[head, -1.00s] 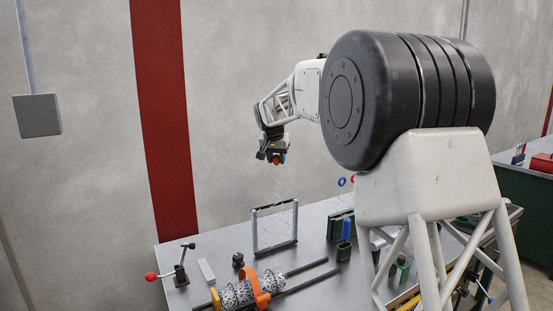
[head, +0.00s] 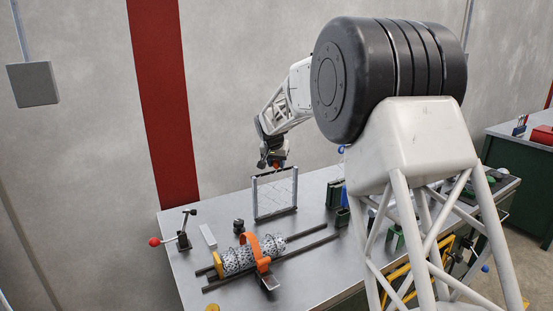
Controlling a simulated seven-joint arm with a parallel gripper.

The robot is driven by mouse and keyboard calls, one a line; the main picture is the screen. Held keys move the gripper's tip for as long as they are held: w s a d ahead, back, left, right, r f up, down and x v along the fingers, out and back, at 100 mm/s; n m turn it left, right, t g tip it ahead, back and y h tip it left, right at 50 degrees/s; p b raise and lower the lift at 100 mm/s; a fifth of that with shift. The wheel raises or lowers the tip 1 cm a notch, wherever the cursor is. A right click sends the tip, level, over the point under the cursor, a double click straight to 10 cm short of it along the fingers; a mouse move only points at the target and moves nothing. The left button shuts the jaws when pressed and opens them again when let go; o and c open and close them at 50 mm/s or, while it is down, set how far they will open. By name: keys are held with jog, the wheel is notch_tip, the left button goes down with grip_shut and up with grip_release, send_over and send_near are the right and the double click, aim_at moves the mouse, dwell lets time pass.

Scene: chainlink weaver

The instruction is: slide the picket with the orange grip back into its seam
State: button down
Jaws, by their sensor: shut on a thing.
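The picket's thin wire hangs below the grip and cannot be told apart from the mesh at this size. I cannot tell how far it sits in the seam.
In front lies a patterned mesh roll (head: 238,260) with an orange clamp (head: 253,246) on dark rails (head: 306,236). A red-knobbed lever (head: 155,241) stands at the left.

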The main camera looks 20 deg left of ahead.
jog(key=c, duration=0.8)
grip_release()
jog(key=shift+f, duration=0.25)
jog(key=shift+r, duration=0.15)
jog(key=v, duration=0.7)
jog(key=shift+s+r, duration=0.15)
jog(key=shift+r, duration=0.15)
jog(key=shift+d, duration=0.1)
